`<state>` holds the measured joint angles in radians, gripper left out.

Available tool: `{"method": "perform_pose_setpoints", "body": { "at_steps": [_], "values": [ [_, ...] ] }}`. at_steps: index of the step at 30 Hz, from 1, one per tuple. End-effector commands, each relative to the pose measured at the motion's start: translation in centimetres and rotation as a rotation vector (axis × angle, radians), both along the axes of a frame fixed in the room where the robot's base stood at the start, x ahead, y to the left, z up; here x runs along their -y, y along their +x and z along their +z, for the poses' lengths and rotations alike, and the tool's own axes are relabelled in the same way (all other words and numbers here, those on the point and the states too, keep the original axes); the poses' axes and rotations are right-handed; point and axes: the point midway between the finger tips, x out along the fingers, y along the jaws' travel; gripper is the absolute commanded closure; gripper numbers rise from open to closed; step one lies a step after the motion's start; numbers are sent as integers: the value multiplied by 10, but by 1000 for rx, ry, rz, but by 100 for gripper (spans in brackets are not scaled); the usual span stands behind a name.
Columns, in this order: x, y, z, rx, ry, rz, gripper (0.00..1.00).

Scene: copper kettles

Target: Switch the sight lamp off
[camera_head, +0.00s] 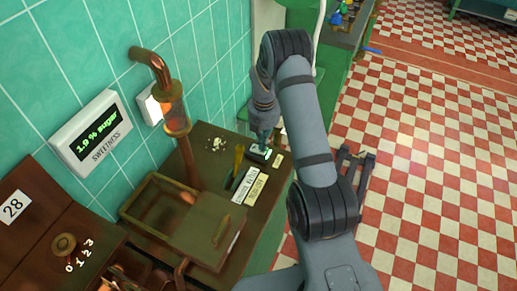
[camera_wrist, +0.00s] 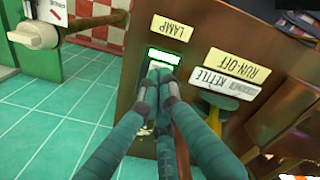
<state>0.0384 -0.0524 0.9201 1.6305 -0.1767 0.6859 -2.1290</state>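The lamp switch (camera_wrist: 164,57) has a lit green window and sits by the yellow LAMP label (camera_wrist: 171,27), which reads upside down in the wrist view. My gripper (camera_wrist: 160,73) has its fingertips together right at the switch, covering part of it. Whether they touch it I cannot tell. In the head view my gripper (camera_head: 264,135) points down at the switch (camera_head: 258,153) at the panel's far end.
The RUN-OFF label (camera_wrist: 237,66) and KETTLE label (camera_wrist: 225,97) lie beside the switch, near a yellow-handled lever (camera_head: 238,158). A sweetness display (camera_head: 92,135) hangs on the tiled wall. Checkered floor (camera_head: 430,150) lies open at right.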

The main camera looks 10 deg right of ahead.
Motion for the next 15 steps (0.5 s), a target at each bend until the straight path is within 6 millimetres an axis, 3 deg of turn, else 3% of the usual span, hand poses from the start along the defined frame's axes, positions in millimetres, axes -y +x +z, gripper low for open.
{"method": "perform_pose_setpoints", "body": {
  "at_steps": [15],
  "values": [
    [0,0,-9,0,0,0,100]
  ]
}}
